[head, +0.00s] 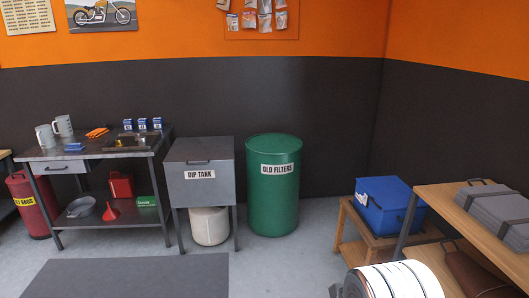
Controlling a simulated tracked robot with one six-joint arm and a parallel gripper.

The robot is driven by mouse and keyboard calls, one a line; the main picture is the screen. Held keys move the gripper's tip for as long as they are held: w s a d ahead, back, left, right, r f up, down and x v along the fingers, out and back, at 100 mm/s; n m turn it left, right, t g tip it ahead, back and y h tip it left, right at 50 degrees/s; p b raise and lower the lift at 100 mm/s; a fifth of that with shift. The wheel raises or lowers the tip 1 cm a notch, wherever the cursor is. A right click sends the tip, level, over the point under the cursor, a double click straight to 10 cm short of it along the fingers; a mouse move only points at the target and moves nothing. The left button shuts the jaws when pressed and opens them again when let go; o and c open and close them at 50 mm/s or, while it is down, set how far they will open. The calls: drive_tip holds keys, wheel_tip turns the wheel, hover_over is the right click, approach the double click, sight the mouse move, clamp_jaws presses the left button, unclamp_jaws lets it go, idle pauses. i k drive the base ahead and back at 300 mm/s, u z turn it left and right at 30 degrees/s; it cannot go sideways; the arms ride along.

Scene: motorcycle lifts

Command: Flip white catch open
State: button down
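A blue lidded box (386,207) sits on a low wooden bench at the right. A small pale patch (362,198) shows on its left front face; it is too small to tell whether it is a white catch or a label. The box's lid looks shut. A dark handle shows on its right side. No other white catch can be made out. My gripper is not in view. A white rounded part of my arm shows at the bottom right, in front of the benches.
A wooden shelf unit (462,192) with a grey case (490,207) stands right of the box. A green OLD FILTERS drum (272,205), a grey DIP TANK (200,190) and a metal workbench (95,152) line the back wall. The floor before the drum is clear.

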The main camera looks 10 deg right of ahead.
sight(365, 197)
drive_tip(key=z, duration=0.05)
drive_tip(key=i, duration=2.2)
drive_tip(key=z, duration=0.2)
drive_tip(key=i, duration=1.5)
drive_tip(key=z, duration=0.1)
